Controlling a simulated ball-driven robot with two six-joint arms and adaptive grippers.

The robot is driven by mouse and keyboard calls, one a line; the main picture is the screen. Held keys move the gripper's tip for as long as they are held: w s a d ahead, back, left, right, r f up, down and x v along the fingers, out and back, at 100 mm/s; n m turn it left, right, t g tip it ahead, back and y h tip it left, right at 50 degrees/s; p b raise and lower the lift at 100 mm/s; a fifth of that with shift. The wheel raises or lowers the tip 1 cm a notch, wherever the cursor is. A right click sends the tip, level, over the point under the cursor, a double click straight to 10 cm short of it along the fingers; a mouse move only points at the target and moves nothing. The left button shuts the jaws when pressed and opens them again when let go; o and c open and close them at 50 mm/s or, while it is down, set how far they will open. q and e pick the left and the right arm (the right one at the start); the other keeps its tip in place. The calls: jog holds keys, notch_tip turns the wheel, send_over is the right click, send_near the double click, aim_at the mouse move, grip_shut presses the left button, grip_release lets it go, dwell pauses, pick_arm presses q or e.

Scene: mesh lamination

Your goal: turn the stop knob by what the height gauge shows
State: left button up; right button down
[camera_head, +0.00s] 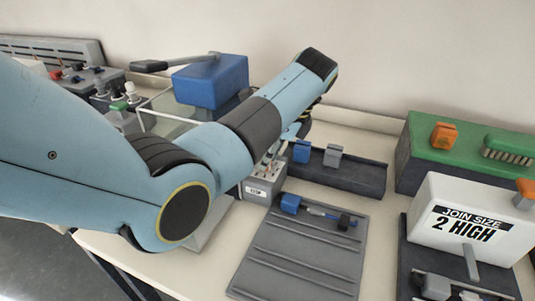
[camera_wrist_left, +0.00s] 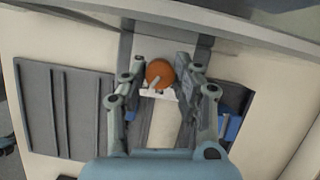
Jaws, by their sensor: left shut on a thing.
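The stop knob (camera_wrist_left: 158,70) is round and orange-brown with a pale pointer, above a white marked plate (camera_wrist_left: 160,93) in the left wrist view. My left gripper (camera_wrist_left: 161,77) has its two fingers on either side of the knob and is shut on it. In the head view my left gripper (camera_head: 270,163) reaches down at a small grey box with a white label (camera_head: 257,191); my arm and fingers hide the knob there. The height gauge (camera_head: 431,232), a white box at the right, reads "JOIN SIZE 2 HIGH". My right gripper is not in view.
A ridged grey tray (camera_head: 300,262) lies in front, with a blue-handled tool (camera_head: 318,211) at its back edge. A dark rail with blue and grey blocks (camera_head: 333,156) lies behind. A green-topped unit (camera_head: 460,150) stands back right; a blue box (camera_head: 211,82) stands back left.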

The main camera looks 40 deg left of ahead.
pick_arm(q)
grip_shut()
jog(key=shift+m, duration=0.3)
jog(key=m+t+p, duration=0.1)
jog(key=m+t, duration=0.1)
jog(key=m, duration=0.2)
jog(key=shift+s+r+p, duration=0.1)
jog(key=shift+p, duration=0.3)
jog(key=shift+m+t+p, duration=0.6)
jog(key=shift+m, duration=0.9)
jog(key=o, duration=0.9)
grip_release()
jog(key=v, duration=1.1)
jog(key=shift+d+r, duration=0.25)
jog(key=shift+r, duration=0.1)
